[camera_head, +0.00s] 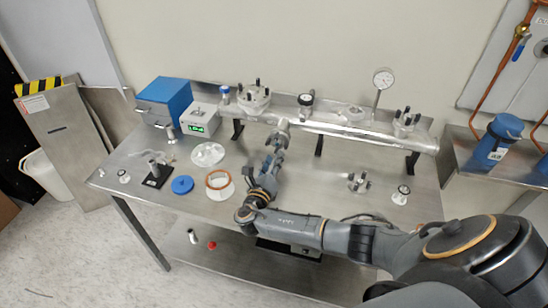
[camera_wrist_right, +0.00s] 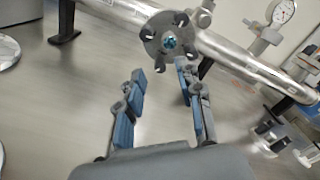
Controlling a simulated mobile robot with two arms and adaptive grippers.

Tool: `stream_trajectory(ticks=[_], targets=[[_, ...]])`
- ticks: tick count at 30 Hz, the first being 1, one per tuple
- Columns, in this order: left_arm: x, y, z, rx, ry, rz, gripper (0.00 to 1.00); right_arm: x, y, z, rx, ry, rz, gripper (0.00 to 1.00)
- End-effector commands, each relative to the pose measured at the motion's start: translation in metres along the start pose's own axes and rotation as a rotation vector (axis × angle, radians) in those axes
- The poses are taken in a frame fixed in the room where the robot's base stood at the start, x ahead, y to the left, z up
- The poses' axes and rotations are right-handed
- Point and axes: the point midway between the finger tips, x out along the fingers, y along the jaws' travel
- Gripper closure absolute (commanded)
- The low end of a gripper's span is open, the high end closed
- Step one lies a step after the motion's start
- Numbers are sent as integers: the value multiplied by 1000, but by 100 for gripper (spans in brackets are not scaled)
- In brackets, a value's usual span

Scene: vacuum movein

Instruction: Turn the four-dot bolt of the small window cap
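A small round metal cap (camera_wrist_right: 172,38) with a bluish centre and several bolts around its rim sits on the front side of the steel pipe (camera_wrist_right: 255,70) in the right wrist view. In the head view the same spot on the pipe shows as a short port (camera_head: 283,128). Dot marks on the bolts are too small to tell. My right gripper (camera_wrist_right: 162,85) points at the cap from in front and below, its blue-padded fingers apart with nothing between them. It also shows in the head view (camera_head: 276,150), just short of the port. My left gripper is not in view.
A copper ring (camera_head: 218,179), a blue disc (camera_head: 182,185) and a white disc (camera_head: 208,154) lie left of my right arm. A bolted flange (camera_head: 358,183) stands to its right. A gauge (camera_head: 383,78) rises above the pipe. A blue box (camera_head: 165,100) stands back left.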

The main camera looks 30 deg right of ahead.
Motion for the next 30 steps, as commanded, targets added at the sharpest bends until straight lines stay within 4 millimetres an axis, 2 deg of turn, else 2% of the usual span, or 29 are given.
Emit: stream_trajectory(ticks=[4,13,14,18,19,30], targets=[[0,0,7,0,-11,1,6,10,0,0,0,0,0,64],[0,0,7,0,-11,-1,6,12,0,0,1,0,1,64],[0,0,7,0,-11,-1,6,12,0,0,1,0,1,68],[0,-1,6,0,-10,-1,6,12,0,0,0,0,1,96],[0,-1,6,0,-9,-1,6,12,0,0,0,0,1,100],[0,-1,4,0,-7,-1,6,12,0,0,27,1,2,100]])
